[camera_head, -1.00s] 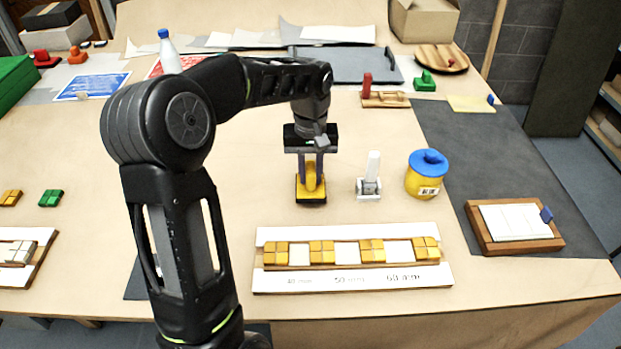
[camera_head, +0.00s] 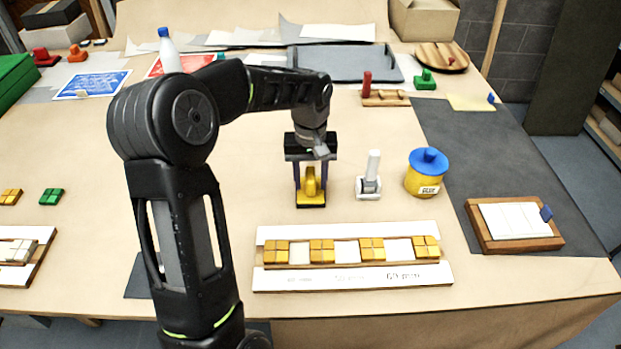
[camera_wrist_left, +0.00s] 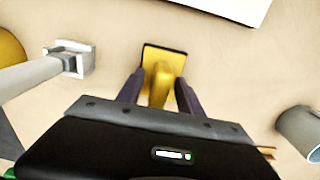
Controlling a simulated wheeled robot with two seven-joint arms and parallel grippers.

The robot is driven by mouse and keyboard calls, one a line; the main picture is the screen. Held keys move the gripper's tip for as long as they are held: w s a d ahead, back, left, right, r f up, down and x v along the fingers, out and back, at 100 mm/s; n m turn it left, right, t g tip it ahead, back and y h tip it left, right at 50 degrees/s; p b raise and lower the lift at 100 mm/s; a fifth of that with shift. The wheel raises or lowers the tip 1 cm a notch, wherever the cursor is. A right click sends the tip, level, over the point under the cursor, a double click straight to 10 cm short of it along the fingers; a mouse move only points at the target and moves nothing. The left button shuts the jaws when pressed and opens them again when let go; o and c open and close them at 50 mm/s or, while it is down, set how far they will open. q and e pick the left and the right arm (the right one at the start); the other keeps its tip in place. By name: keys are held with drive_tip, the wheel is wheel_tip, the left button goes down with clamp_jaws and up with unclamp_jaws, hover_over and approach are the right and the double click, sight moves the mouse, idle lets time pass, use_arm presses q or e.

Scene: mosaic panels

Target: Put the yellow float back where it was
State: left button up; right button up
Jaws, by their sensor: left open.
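The yellow float (camera_head: 311,196), a dark-edged yellow block with a yellow handle, rests on the table left of the white tool. It also shows in the left wrist view (camera_wrist_left: 164,60), with its yellow base and handle upward. My left gripper (camera_head: 311,176) is directly above it, pointing down. Its two purple fingers are spread on either side of the handle, with gaps visible in the left wrist view (camera_wrist_left: 160,88), so it is open. My right gripper is not in view.
A white upright tool (camera_head: 369,188) and a yellow jar with a blue lid (camera_head: 423,187) stand to the right. A white-edged mosaic panel (camera_head: 350,281) with yellow tiles lies in front. A wooden-framed board (camera_head: 515,248) lies at right. Bare table surrounds the float.

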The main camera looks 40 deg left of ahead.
sight(310, 174)
use_arm(q)
wheel_tip(310, 174, up, 12)
drive_tip(key=shift+r, duration=0.2)
idle(0.4)
idle(0.8)
